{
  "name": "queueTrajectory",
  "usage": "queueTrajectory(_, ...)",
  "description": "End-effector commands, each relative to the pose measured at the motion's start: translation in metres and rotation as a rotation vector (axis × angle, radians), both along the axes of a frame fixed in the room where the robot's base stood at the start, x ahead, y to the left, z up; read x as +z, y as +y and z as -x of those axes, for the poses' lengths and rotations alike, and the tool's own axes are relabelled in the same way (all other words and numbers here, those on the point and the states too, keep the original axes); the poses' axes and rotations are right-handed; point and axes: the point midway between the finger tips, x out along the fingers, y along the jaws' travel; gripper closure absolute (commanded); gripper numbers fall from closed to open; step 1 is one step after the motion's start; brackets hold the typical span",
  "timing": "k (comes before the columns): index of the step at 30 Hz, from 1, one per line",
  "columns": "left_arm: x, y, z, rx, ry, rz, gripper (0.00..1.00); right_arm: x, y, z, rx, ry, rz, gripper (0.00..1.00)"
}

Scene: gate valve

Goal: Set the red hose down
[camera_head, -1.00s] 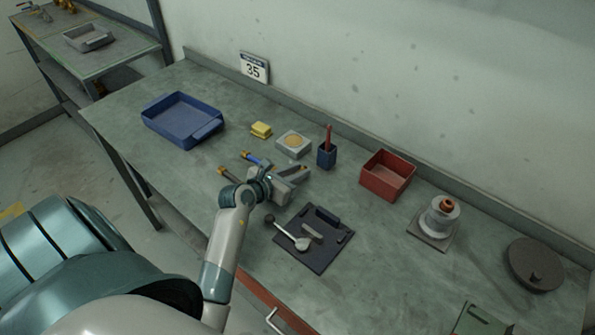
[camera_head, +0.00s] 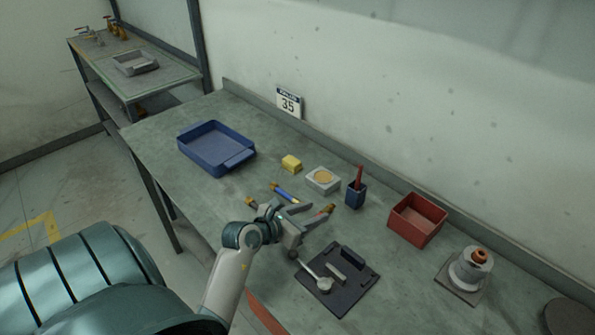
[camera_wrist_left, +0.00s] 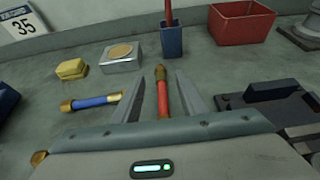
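The red hose (camera_wrist_left: 162,97), a short red tube with brass ends, lies between the two fingers of my left gripper (camera_wrist_left: 160,76) in the left wrist view. Gaps show on both sides of it, so the gripper is open around it. Its near end is hidden by the gripper body. In the head view its tip (camera_head: 329,209) shows past the fingers of my left gripper (camera_head: 311,210), low over the bench. I cannot tell for certain whether it rests fully on the bench. My right gripper is out of view.
A blue hose (camera_head: 286,192) lies left of the gripper. A yellow block (camera_head: 291,163), grey block (camera_head: 323,180) and blue holder (camera_head: 356,195) stand behind. A dark fixture plate (camera_head: 351,292) is in front, a red bin (camera_head: 417,220) right, a blue tray (camera_head: 212,151) left.

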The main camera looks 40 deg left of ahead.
Motion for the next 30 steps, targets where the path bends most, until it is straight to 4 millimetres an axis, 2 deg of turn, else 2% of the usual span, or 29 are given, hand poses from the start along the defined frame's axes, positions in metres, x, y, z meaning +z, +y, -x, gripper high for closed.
queueTrajectory(6, 0.013, 0.003, 0.035, 0.000, 0.001, -0.003, 0.61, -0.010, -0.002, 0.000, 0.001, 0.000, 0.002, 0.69)
queueTrajectory(12, 0.021, 0.004, 0.053, -0.001, 0.000, -0.002, 0.61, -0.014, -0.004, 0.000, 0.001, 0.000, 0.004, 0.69)
queueTrajectory(28, 0.024, 0.004, 0.056, 0.000, 0.000, 0.000, 0.61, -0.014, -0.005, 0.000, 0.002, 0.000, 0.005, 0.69)
queueTrajectory(29, 0.024, 0.004, 0.056, 0.000, 0.000, 0.000, 0.64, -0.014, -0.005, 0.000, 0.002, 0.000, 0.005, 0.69)
queueTrajectory(30, 0.024, 0.004, 0.056, -0.001, 0.000, 0.000, 0.70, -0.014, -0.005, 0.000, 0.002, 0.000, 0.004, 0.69)
